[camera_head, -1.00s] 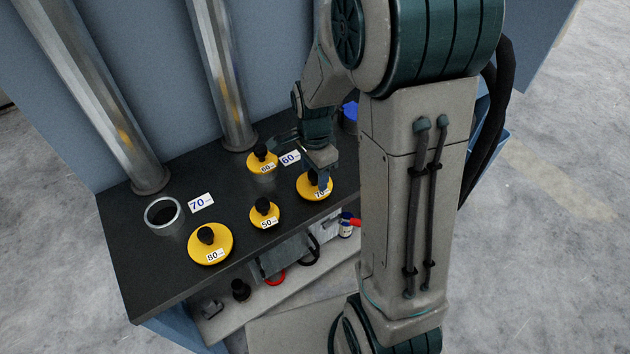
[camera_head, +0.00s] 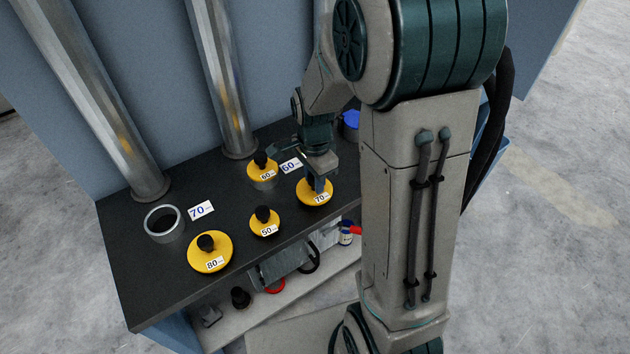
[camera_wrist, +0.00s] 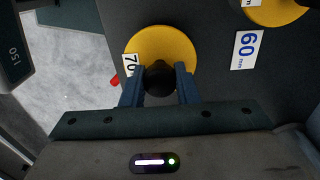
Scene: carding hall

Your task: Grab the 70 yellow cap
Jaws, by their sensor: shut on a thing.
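The 70 yellow cap (camera_head: 309,193) is a yellow disc with a black knob and a white "70" label, at the right front of the dark bench top. It also shows in the wrist view (camera_wrist: 170,45), its label partly covered. My gripper (camera_head: 319,186) reaches down over it from above. In the wrist view my gripper's (camera_wrist: 159,80) two blue fingers are shut on the black knob, one on each side. From these views I cannot tell whether the cap is clear of the bench.
Yellow caps marked 80 (camera_head: 204,260), 50 (camera_head: 261,230) and 60 (camera_head: 258,175) are nearby; the 60 one sits on a pipe stub. An open pipe stub (camera_head: 164,237) is beside a "70" card (camera_head: 201,209). Two metal pipes rise behind. A lower shelf (camera_head: 265,304) holds small items.

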